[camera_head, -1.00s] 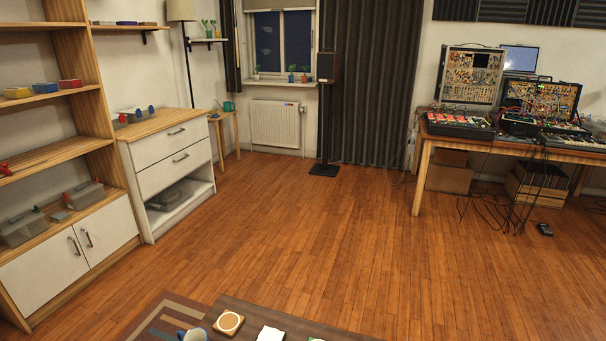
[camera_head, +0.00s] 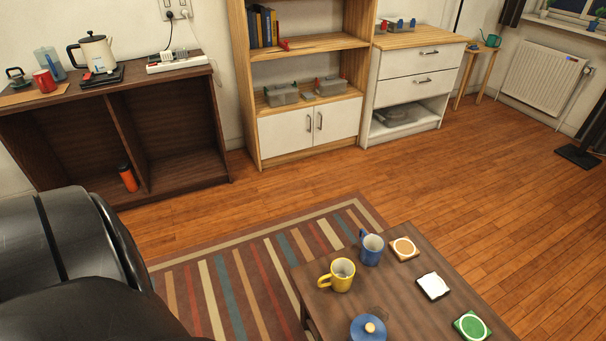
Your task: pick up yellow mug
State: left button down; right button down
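The yellow mug (camera_head: 341,275) stands upright on the dark wooden coffee table (camera_head: 385,297), near the table's left edge. Its handle points left and its open top faces up. A blue mug (camera_head: 371,250) stands just behind it to the right, with its handle toward the back left. Neither of my grippers shows in the head view.
A black leather seat (camera_head: 60,265) fills the lower left. A striped rug (camera_head: 240,275) and open wooden floor (camera_head: 460,190) surround the table.

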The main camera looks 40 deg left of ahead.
aim_at(342, 270)
jog(key=u, duration=1.05)
jog(key=i+j, duration=0.3)
jog(key=i+j+z, duration=0.45)
jog(key=j, duration=0.25)
jog(key=j+z, duration=0.25)
jog(key=i+j, duration=0.05)
jog(key=j, duration=0.05)
